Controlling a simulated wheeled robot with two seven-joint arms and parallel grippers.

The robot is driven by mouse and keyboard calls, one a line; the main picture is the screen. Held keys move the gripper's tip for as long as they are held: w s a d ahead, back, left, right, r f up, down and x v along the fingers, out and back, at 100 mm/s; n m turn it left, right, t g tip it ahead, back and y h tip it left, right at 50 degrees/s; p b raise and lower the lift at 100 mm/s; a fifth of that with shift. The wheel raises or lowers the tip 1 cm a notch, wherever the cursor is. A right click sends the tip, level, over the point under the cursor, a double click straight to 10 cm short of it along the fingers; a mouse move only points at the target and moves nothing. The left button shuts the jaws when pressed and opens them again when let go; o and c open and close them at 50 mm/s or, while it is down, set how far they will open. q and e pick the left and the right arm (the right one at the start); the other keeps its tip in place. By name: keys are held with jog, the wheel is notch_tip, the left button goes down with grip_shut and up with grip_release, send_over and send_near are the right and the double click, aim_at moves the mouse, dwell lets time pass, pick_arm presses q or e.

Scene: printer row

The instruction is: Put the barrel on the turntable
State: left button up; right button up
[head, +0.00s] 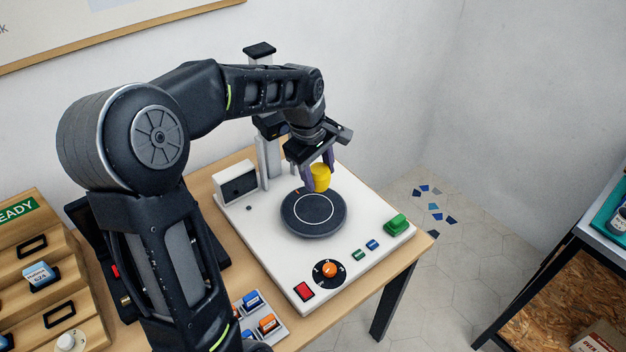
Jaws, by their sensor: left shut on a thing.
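The barrel (321,178) is a small yellow cylinder in the head view. My left gripper (317,176) points down and is shut on it, with a purple finger on each side. The turntable (314,222) is a dark round disc with a thin white ring, set on a white machine base (275,262). The barrel shows over the far part of the disc. I cannot tell whether its underside touches the disc. My right gripper is not in view.
A grey box (237,182) and an upright post stand behind the turntable. A green block (396,224), an orange knob (330,270) and a red button (304,291) sit on the base. A wooden rack (40,290) stands at the left.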

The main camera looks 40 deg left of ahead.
pick_arm(q)
jog(key=shift+a+r+n, duration=0.5)
jog(key=shift+a+n, duration=0.2)
jog(key=shift+a, duration=0.15)
jog(key=shift+d, duration=0.1)
send_over(315, 207)
jog(key=shift+s+f, duration=0.25)
jog(key=shift+f, duration=1.3)
jog(key=shift+s+f, duration=0.2)
jog(key=shift+f, duration=1.35)
jog(key=shift+s+p+x, duration=0.2)
jog(key=shift+p+x, duration=0.05)
jog(key=shift+x, duration=0.7)
jog(key=shift+s+p+x, duration=0.2)
jog(key=shift+x, duration=0.7)
jog(key=shift+f, duration=0.15)
jog(key=shift+f, duration=0.15)
jog(key=o, duration=1.3)
